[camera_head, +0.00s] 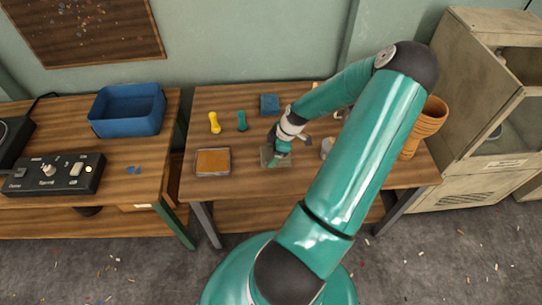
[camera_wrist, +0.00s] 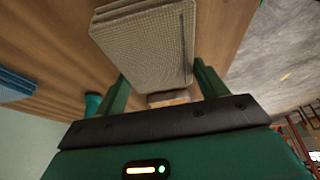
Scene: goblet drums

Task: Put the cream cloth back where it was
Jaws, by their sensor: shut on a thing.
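The cream cloth (camera_wrist: 145,45) is a folded, woven, grey-beige pad between my two fingers in the wrist view. In the head view a corner of the cloth (camera_head: 267,156) shows beside my gripper (camera_head: 279,151), which is low over the middle of the table. My gripper, also in the wrist view (camera_wrist: 161,72), is shut on the cloth. I cannot tell whether the cloth touches the tabletop. A folded blue cloth (camera_head: 270,104) lies further back; it also shows at the left in the wrist view (camera_wrist: 14,86).
On the wooden table (camera_head: 235,187) stand a yellow peg (camera_head: 214,123), a teal peg (camera_head: 242,121) and a shallow orange-filled tray (camera_head: 212,162). A grey-white object (camera_head: 327,147) and terracotta pots (camera_head: 428,125) are right of my gripper. A blue bin (camera_head: 128,110) sits on the left table.

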